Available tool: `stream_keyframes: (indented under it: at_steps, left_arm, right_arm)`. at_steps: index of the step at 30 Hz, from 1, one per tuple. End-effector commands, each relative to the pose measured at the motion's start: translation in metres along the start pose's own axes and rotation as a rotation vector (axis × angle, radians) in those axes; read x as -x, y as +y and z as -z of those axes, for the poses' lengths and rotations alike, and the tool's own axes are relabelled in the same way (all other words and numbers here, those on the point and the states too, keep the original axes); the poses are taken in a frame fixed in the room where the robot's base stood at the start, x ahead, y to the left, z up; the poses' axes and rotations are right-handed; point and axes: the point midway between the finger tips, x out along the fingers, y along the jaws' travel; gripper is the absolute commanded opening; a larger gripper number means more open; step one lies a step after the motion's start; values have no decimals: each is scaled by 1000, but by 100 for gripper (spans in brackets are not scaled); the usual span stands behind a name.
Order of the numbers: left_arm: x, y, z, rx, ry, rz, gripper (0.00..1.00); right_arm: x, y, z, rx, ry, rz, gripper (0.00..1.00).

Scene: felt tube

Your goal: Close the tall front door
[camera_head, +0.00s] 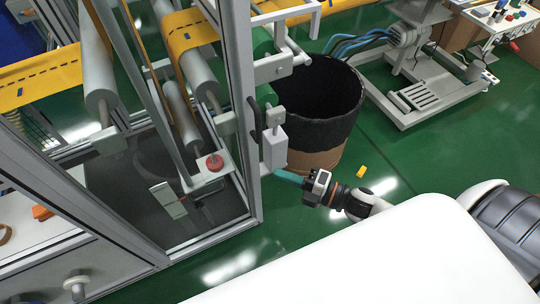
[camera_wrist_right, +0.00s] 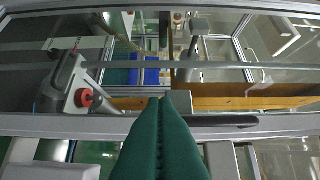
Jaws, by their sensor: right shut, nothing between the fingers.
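The tall front door (camera_head: 242,110) is a clear panel in a grey metal frame, at the left of the head view. A dark handle (camera_head: 254,119) sits on its right upright. In the wrist view the door's frame bar (camera_wrist_right: 60,125) runs across the picture, with the dark handle (camera_wrist_right: 225,121) along it. My right gripper (camera_head: 277,173) has teal fingers pressed together, empty, pointing at the door's right upright below the handle. In the wrist view its fingertips (camera_wrist_right: 172,97) overlap the frame bar; I cannot tell whether they touch it. The door's exact gap is unclear. My left gripper is out of view.
A black-lined brown bin (camera_head: 318,105) stands close behind my right gripper. Rollers with yellow web (camera_head: 188,32) and a red knob (camera_head: 214,162) show through the door. A small yellow piece (camera_head: 361,171) lies on the green floor. Floor to the right is mostly clear.

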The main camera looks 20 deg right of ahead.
Motion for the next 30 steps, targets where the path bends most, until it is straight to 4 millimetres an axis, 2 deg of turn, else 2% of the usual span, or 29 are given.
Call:
stream_keyframes:
  at_steps: [1, 4, 6, 12, 26, 30]
  left_arm:
    - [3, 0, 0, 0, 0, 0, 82]
    - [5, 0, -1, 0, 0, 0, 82]
    - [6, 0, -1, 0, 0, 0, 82]
    - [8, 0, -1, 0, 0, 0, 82]
    - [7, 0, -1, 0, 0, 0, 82]
    - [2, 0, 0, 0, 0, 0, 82]
  right_arm:
    - [-12, -3, 1, 1, -1, 5, 0]
    - [-32, -3, 0, 2, -2, 3, 0]
    - [-38, -2, 11, 4, 0, 1, 0]
    - [-52, -1, 25, 1, 0, 0, 0]
    - [-55, 0, 29, 0, -2, -1, 0]
    - [-53, 2, 41, 4, -20, -1, 0]
